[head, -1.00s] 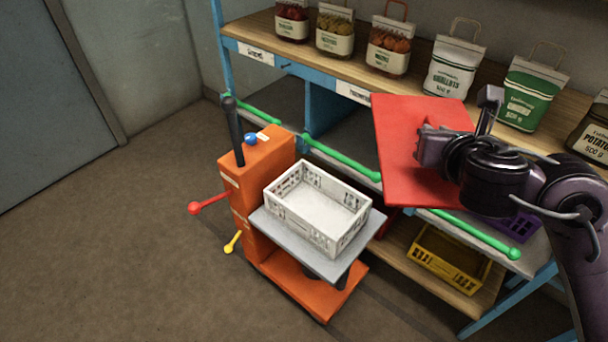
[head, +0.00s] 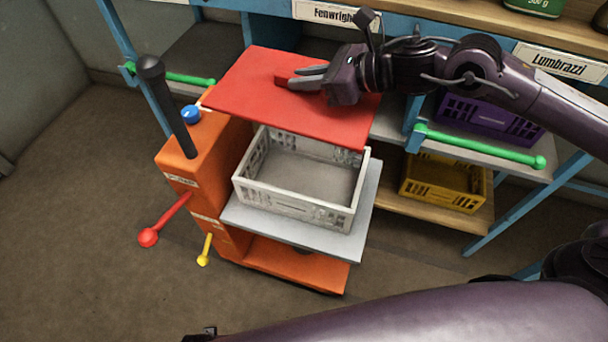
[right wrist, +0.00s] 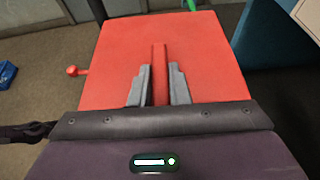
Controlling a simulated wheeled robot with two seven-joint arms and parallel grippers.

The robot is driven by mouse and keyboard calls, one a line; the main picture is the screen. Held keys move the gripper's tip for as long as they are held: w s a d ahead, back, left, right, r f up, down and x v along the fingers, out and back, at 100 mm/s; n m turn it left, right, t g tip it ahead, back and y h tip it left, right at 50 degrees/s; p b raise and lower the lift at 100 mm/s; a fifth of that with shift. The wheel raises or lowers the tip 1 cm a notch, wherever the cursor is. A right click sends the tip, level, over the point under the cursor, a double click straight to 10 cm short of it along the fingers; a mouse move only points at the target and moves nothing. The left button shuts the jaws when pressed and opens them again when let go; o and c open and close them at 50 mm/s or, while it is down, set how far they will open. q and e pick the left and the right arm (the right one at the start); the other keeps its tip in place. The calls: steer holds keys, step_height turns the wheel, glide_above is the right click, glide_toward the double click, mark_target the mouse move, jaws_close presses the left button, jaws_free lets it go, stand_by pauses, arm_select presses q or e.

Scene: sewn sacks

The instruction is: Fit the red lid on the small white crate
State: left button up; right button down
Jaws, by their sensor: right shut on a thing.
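The red lid (head: 245,98) is a flat panel with a raised grip bar on top. My right gripper (head: 303,78) is shut on that bar. In the right wrist view the two grey fingers sit on either side of the grip bar (right wrist: 160,80), and the lid (right wrist: 205,60) spreads out beneath. The small white crate (head: 290,208) stands open and empty on a grey platform. The lid is above the crate's far side, covering part of the far rim in the picture, and offset toward the shelf. My left gripper is out of the picture.
The grey platform (head: 275,232) belongs to an orange lift stand (head: 200,160) with a black handle, a blue knob and red and yellow levers. Behind are shelves with green rails (head: 480,146), a purple crate (head: 480,118) and a yellow crate (head: 440,185). Open floor lies left.

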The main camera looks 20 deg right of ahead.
steer(key=shift+s+d+f, duration=0.1)
steer(key=shift+d+f, duration=0.35)
steer(key=shift+d+f+n+g, duration=0.1)
steer(key=shift+f+n+g, duration=0.2)
steer(key=shift+f, duration=0.05)
step_height(320, 180, down, 20)
steer(key=b, duration=0.2)
steer(key=c, duration=1.7)
jaws_free()
steer(key=shift+f, duration=0.15)
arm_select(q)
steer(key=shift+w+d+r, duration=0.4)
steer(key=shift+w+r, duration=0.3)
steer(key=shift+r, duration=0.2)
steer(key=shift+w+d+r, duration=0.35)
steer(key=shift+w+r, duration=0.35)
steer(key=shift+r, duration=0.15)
arm_select(e)
steer(key=o, duration=0.3)
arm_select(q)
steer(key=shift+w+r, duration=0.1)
arm_select(e)
steer(key=shift+o, duration=0.2)
